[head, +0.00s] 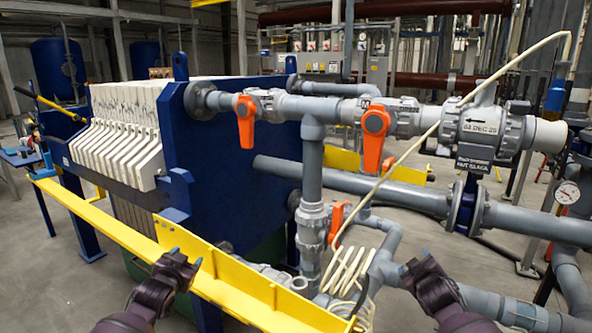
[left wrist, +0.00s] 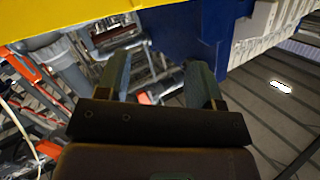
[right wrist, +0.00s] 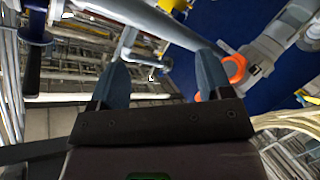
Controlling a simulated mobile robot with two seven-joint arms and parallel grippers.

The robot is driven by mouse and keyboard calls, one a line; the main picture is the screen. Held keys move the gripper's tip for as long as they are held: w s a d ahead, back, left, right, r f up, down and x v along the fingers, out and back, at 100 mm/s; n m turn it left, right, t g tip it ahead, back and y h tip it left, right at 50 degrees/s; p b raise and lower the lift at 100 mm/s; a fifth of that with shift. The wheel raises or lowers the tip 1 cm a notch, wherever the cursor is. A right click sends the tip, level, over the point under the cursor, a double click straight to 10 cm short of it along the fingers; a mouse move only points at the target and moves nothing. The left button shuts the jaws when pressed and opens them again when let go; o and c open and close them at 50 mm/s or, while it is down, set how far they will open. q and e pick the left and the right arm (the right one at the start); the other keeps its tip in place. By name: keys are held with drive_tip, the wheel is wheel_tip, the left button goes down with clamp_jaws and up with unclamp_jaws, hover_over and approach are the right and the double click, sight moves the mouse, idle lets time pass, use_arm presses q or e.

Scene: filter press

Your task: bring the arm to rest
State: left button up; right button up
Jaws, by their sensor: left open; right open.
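My left gripper (head: 177,262) is at the bottom of the head view, in front of the yellow rail (head: 100,225) of the filter press. In the left wrist view its two fingers (left wrist: 160,75) are apart with nothing between them. My right gripper (head: 420,262) is at the lower right of the head view, near the grey lower pipes. In the right wrist view its fingers (right wrist: 160,80) are apart and hold nothing.
The blue press plate (head: 235,160) and white filter plates (head: 120,150) stand ahead. Grey pipes with orange valve handles (head: 375,135) cross the right side. A coiled cream hose (head: 350,275) hangs between my grippers. Open floor (head: 25,270) shows at left.

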use_arm(q)
drive_tip(key=s+f+n+g, duration=0.1)
drive_tip(key=s+f+g, duration=0.1)
drive_tip(key=s+f, duration=0.75)
drive_tip(key=s+f+n+g, duration=0.1)
drive_tip(key=s+f, duration=0.6)
drive_tip(key=s, duration=0.6)
use_arm(e)
drive_tip(key=s+a+f+m+g+y, duration=0.1)
drive_tip(key=s+a+f+m, duration=0.1)
drive_tip(key=s+f, duration=0.75)
drive_tip(key=s+a+f+m+g+y, duration=0.15)
drive_tip(key=s+f, duration=0.45)
drive_tip(key=s, duration=0.7)
use_arm(q)
drive_tip(key=s+d+f+n+g, duration=0.1)
drive_tip(key=s, duration=1)
drive_tip(key=s+f+n+g, duration=0.1)
drive_tip(key=s, duration=1.1)
drive_tip(key=shift+s+d+f+y, duration=0.3)
drive_tip(key=shift+d+f+y, duration=0.05)
drive_tip(key=shift+d+y, duration=0.05)
use_arm(e)
drive_tip(key=s+a+f+m+g, duration=0.1)
drive_tip(key=s+f+m, duration=0.1)
drive_tip(key=s, duration=2.1)
drive_tip(key=shift+h, duration=0.35)
use_arm(q)
drive_tip(key=shift+c, duration=0.2)
